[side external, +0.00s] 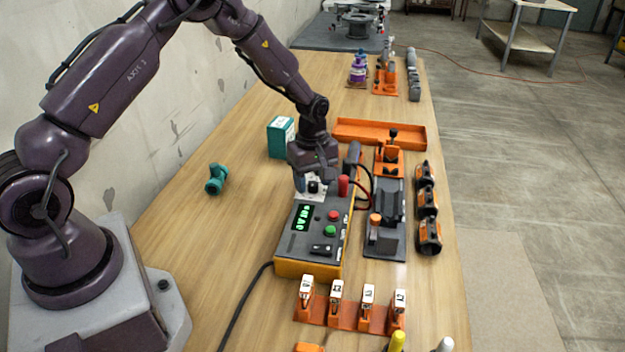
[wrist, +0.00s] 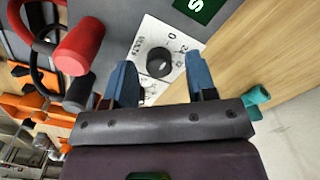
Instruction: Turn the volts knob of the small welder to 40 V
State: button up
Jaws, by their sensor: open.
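The small welder (side external: 291,240) is a dark grey box with an orange base and a lit green display (side external: 302,217). Its volts knob (wrist: 159,62) is a black round knob on a white dial plate (wrist: 182,42) with printed numbers and the word VOLTS. My gripper (side external: 311,188) is over the far end of the welder's top. In the wrist view my gripper (wrist: 160,72) has its two blue fingers apart, one on each side of the knob, with gaps to it. I cannot tell the fingers' height against the knob. The pointer setting is not readable.
Red (wrist: 78,48) and black (wrist: 80,92) terminals with cables stand close beside the dial. A green button (side external: 330,230), a red button and a black switch are on the welder. A teal box (side external: 281,137) and an orange tray (side external: 380,133) stand behind. The left tabletop is mostly clear.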

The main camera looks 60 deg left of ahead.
jog(key=shift+f, duration=0.2)
jog(key=c, duration=0.9)
